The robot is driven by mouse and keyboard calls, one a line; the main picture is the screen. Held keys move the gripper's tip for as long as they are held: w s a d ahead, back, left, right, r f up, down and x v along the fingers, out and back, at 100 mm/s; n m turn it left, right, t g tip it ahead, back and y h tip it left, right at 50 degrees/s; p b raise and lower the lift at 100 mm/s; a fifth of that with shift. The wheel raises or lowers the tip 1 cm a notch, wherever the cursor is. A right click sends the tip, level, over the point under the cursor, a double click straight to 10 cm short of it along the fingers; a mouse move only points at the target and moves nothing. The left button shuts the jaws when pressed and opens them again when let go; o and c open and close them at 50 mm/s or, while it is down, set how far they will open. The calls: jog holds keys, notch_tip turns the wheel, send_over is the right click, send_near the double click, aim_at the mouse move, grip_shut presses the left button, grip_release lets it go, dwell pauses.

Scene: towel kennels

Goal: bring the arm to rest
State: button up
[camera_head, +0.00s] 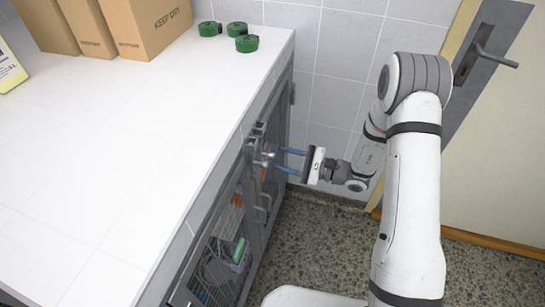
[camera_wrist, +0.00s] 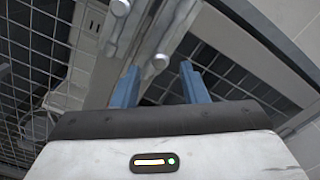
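My arm reaches down from the right in the head camera view. My gripper (camera_head: 282,160) points left at the front of the kennels (camera_head: 206,262), near a metal door latch (camera_head: 264,157). Its two blue fingers stand apart with nothing held between them. They also show in the wrist view (camera_wrist: 158,82), spread apart. There a round metal knob (camera_wrist: 160,61) on the latch bar appears beyond the gap between the fingertips. I cannot tell the exact distance to it. The kennel doors look shut.
The white tiled counter (camera_head: 110,160) above the kennels holds cardboard boxes (camera_head: 150,25) and several green rolls (camera_head: 237,31). Inside a kennel, a grey and green item (camera_head: 238,252) shows behind the mesh. A door with a handle (camera_head: 495,58) stands at right. Speckled floor (camera_head: 310,240) lies clear below my gripper.

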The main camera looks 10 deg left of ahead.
jog(key=shift+s+d, duration=0.1)
jog(key=shift+d, duration=1)
jog(key=shift+r, duration=0.1)
jog(key=s+d+r+n+g+h+p, duration=0.1)
jog(key=s+d+r+n+g+h, duration=0.1)
jog(key=s+r+n+g+h, duration=0.3)
jog(key=s+d+r+n+g+h, duration=0.1)
jog(key=s+d+r+n+h, duration=0.15)
jog(key=s+r, duration=0.4)
jog(key=s+d+r+n+t+h+p, duration=0.1)
jog(key=s+d+r+n+t+h, duration=0.1)
jog(key=d, duration=0.7)
jog(key=s+d+r+n+t+h+p, duration=0.1)
jog(key=s+d+r+n+t+h, duration=0.1)
jog(key=s+d+r+t+h, duration=0.3)
jog(key=s+d+r+h, duration=0.1)
jog(key=d+r+h, duration=0.1)
jog(key=d+h, duration=0.1)
jog(key=shift+d+r+n, duration=0.35)
jog(key=shift+r, duration=0.05)
jog(key=shift+h, duration=0.25)
